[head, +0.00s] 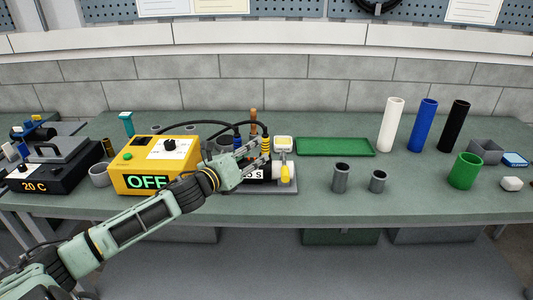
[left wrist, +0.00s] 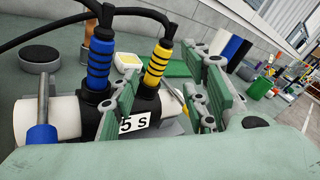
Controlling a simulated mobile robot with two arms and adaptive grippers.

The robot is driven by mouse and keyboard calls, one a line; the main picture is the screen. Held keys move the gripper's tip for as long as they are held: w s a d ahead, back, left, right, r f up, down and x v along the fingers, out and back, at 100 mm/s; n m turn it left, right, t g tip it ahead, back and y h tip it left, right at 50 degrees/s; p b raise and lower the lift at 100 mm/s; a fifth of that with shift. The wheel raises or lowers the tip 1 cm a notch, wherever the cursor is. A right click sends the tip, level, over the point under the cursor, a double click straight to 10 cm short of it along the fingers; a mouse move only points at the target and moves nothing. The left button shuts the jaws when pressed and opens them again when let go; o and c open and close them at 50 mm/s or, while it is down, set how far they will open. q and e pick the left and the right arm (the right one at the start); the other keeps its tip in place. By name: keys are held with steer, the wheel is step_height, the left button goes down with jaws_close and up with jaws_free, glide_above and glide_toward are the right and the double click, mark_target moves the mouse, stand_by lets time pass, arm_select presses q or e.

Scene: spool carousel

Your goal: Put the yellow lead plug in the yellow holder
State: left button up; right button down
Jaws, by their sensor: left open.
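The yellow lead plug (head: 265,144) stands upright in the black body of a small device with a white "5 S" label. In the left wrist view the yellow plug (left wrist: 158,62) has black bands and a black lead from its top. My left gripper (head: 260,156) is open at the device; in the left wrist view its fingers (left wrist: 160,98) appear on either side of the yellow plug's lower part. Contact cannot be told. A white block with a yellow top (head: 283,143) stands just behind; I cannot tell whether it is the yellow holder. My right gripper is not in view.
A blue lead plug (left wrist: 100,62) stands close left of the yellow one. A yellow power box (head: 150,173) reading OFF is left of the device. A green tray (head: 335,147) lies right, with two grey cups (head: 340,178) in front of it. Tall tubes (head: 391,124) stand farther right.

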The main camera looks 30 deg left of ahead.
mark_target(263, 144)
arm_select(q)
steer(key=shift+w+d+m, duration=0.1)
steer(key=shift+w+m, duration=0.65)
steer(key=shift+m, duration=0.65)
steer(key=shift+w+d+m, duration=0.1)
steer(key=shift+w+m, duration=0.65)
steer(key=shift+m, duration=0.65)
steer(key=shift+w+p, duration=0.4)
steer(key=shift+p, duration=0.1)
steer(key=w+p, duration=0.1)
steer(key=w, duration=0.2)
steer(key=shift+w+a+f, duration=0.15)
steer(key=shift+w+f, duration=0.15)
steer(key=shift+w, duration=0.35)
steer(key=shift+s, duration=0.1)
steer(key=shift+c, duration=0.4)
jaws_close()
